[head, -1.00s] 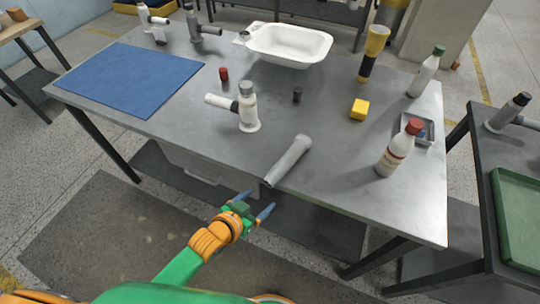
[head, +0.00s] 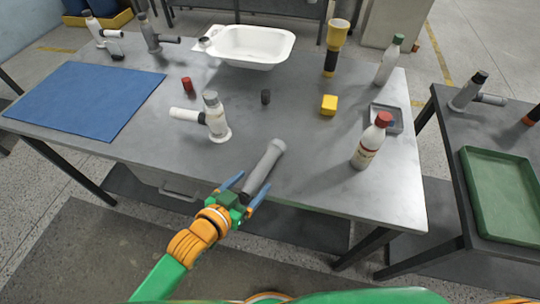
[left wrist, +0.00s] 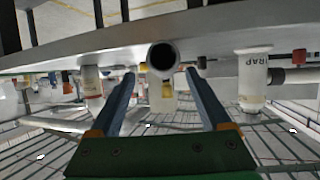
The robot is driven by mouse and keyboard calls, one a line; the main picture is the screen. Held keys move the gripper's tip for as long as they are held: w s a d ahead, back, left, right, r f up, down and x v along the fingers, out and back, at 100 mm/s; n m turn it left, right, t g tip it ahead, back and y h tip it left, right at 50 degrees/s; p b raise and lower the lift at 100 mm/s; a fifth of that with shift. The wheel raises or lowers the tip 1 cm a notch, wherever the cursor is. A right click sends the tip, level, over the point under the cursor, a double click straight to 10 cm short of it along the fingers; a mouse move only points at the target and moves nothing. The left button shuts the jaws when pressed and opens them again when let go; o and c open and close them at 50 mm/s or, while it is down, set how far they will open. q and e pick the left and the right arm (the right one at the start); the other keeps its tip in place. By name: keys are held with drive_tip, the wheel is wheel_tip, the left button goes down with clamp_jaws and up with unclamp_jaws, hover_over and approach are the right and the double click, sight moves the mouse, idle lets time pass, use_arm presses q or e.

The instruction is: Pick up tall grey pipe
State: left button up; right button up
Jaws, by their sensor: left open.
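A grey pipe (head: 265,165) lies on its side near the front edge of the metal table, its near end pointing at my left gripper. My left gripper (head: 256,180) is open at the table's front edge, with its blue fingers on either side of the pipe's near end in the head view. In the left wrist view, the pipe's round open end (left wrist: 162,56) shows between the fingertips (left wrist: 160,74), slightly above their line in the picture. I cannot tell whether the fingers touch it. My right gripper is not in view.
On the table (head: 320,180) stand a white trap fitting (head: 215,120), a red-capped bottle (head: 371,142), a yellow block (head: 329,105) and a black cap (head: 266,97). A white basin (head: 250,46) and a blue mat (head: 85,100) are farther off.

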sight(257, 174)
use_arm(q)
drive_tip(key=x, duration=0.7)
drive_tip(key=shift+w+a+r, duration=0.15)
drive_tip(key=shift+w+r, duration=0.15)
drive_tip(key=shift+s, duration=0.1)
clamp_jaws()
